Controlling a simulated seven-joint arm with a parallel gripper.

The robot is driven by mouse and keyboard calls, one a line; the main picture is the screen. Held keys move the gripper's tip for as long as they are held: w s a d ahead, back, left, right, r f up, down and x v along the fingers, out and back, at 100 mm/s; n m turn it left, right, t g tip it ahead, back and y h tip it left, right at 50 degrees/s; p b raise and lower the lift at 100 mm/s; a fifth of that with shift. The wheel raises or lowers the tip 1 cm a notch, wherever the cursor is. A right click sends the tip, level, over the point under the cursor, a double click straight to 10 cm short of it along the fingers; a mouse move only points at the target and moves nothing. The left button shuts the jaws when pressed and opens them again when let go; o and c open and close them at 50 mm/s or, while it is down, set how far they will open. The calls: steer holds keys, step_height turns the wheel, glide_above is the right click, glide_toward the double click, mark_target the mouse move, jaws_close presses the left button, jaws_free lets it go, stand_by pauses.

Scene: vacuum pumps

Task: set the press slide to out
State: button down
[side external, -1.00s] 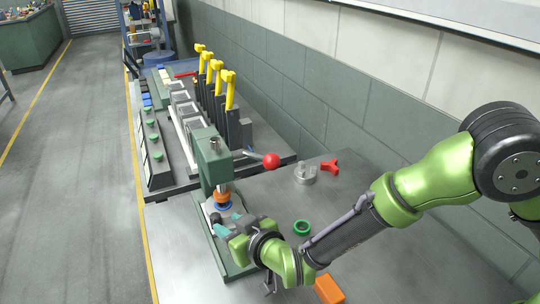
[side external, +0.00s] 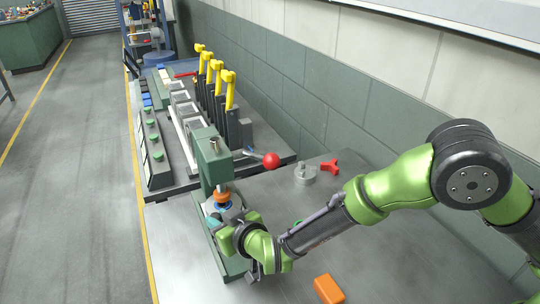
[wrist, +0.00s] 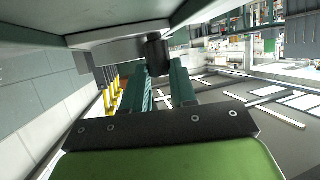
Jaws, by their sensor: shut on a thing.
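The press is a green upright frame (side external: 207,160) with a red ball lever (side external: 271,160), standing on a green base at the table's left edge. An orange and blue part (side external: 222,198) sits under its head. My gripper (side external: 214,219) is low at the front of the press, partly hidden by my wrist. In the wrist view my gripper (wrist: 158,74) is shut on a dark round knob (wrist: 157,48). The knob is at the edge of a light grey plate, the press slide (wrist: 110,48), between green press parts. How far out the slide is cannot be read clearly.
A grey round part (side external: 305,174) and a red part (side external: 330,166) lie right of the press. An orange block (side external: 329,289) lies near the front. A rack with yellow-handled levers (side external: 218,80) stands behind.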

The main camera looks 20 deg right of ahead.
steer(key=s, duration=0.8)
steer(key=shift+s, duration=0.2)
steer(key=c, duration=1.2)
jaws_free()
steer(key=shift+s+r, duration=0.15)
steer(key=shift+s, duration=0.05)
steer(key=v, duration=0.2)
steer(key=shift+s+r, duration=0.15)
steer(key=shift+s, duration=0.15)
step_height(320, 180, up, 7)
steer(key=shift+w+d+f, duration=0.1)
